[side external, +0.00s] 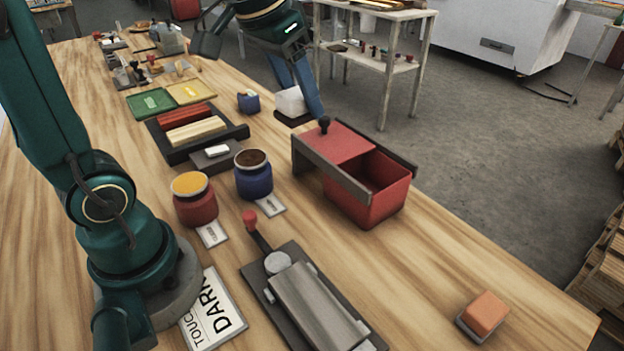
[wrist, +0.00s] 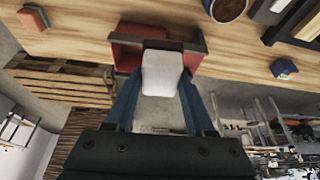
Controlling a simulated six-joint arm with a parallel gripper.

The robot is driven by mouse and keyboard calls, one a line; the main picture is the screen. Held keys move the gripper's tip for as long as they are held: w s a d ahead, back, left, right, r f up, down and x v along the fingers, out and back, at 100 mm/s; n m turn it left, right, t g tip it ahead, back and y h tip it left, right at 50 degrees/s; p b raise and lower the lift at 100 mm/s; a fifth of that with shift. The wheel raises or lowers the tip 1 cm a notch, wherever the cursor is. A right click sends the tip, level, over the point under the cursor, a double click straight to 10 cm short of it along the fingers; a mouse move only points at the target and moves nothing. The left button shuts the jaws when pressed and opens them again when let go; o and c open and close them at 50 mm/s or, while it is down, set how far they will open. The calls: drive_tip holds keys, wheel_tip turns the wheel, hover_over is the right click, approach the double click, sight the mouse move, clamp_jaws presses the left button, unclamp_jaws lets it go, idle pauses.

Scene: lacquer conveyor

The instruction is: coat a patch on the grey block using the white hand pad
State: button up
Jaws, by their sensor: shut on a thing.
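My gripper (side external: 296,106) has blue fingers and is shut on the white hand pad (side external: 290,101). It holds the pad in the air, near the table's far right edge in the side view. The pad also shows between the fingers in the wrist view (wrist: 160,73). The grey block (side external: 314,305) lies in a dark holder with a red-knobbed lever at the front of the table, well apart from the pad. A red jar (side external: 194,203) has yellow contents. A blue jar (side external: 254,177) has dark brown contents. The pad's working face is not clearly visible.
A red box (side external: 383,209) with a partly open lid stands between the pad and the grey block. An orange pad (side external: 484,312) lies at front right. A dark rack (side external: 236,132) holds red and cream bars. A sign (side external: 216,313) lies by my base. Front-right tabletop is largely clear.

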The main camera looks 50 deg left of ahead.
drive_tip(key=shift+m+h, duration=0.4)
drive_tip(key=shift+m, duration=0.5)
drive_tip(key=m, duration=0.1)
drive_tip(key=m+h, duration=0.1)
drive_tip(key=shift+d+m, duration=0.4)
drive_tip(key=d+f+m+g+h, duration=0.25)
drive_tip(key=d+m, duration=0.35)
drive_tip(key=m, duration=0.3)
drive_tip(key=m+g, duration=0.5)
drive_tip(key=m, duration=0.9)
hover_over(342, 346)
drive_tip(key=w+a, duration=0.1)
wheel_tip(342, 346, down, 6)
drive_tip(key=shift+y, duration=0.35)
drive_tip(key=shift+a+f, duration=0.1)
drive_tip(key=shift+f, duration=3.65)
drive_tip(key=shift+a+f, duration=0.2)
drive_tip(key=shift+a, duration=0.05)
drive_tip(key=shift+a+f, duration=0.1)
drive_tip(key=shift+a, duration=0.3)
drive_tip(key=shift+c, duration=0.6)
drive_tip(key=shift+a, duration=4.35)
drive_tip(key=shift+d, duration=5.1)
wheel_tip(342, 346, up, 8)
